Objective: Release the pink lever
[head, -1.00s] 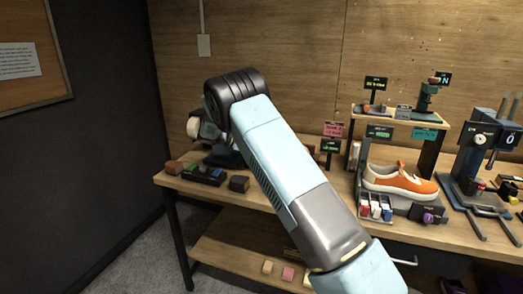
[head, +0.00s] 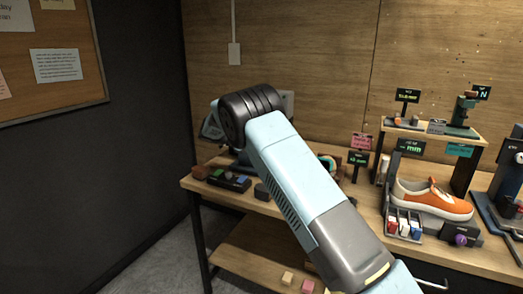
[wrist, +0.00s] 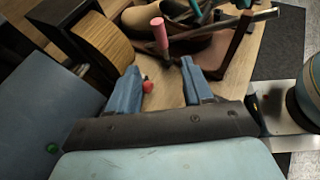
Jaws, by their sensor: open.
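My gripper (wrist: 160,92) shows in the wrist view with its two blue fingers spread apart and nothing clearly held between them. A pink-handled lever (wrist: 159,35) stands just beyond the fingertips, with a dark lower end near the right finger. I see a gap between it and the left finger; whether it touches the right finger I cannot tell. In the head view my own arm hides the gripper and the lever.
A blue-grey box (wrist: 50,115) with a green button is left of the fingers in the wrist view. A wooden roller (wrist: 95,42) stands behind it. In the head view an orange sneaker (head: 432,200) sits on the bench (head: 455,250) at right.

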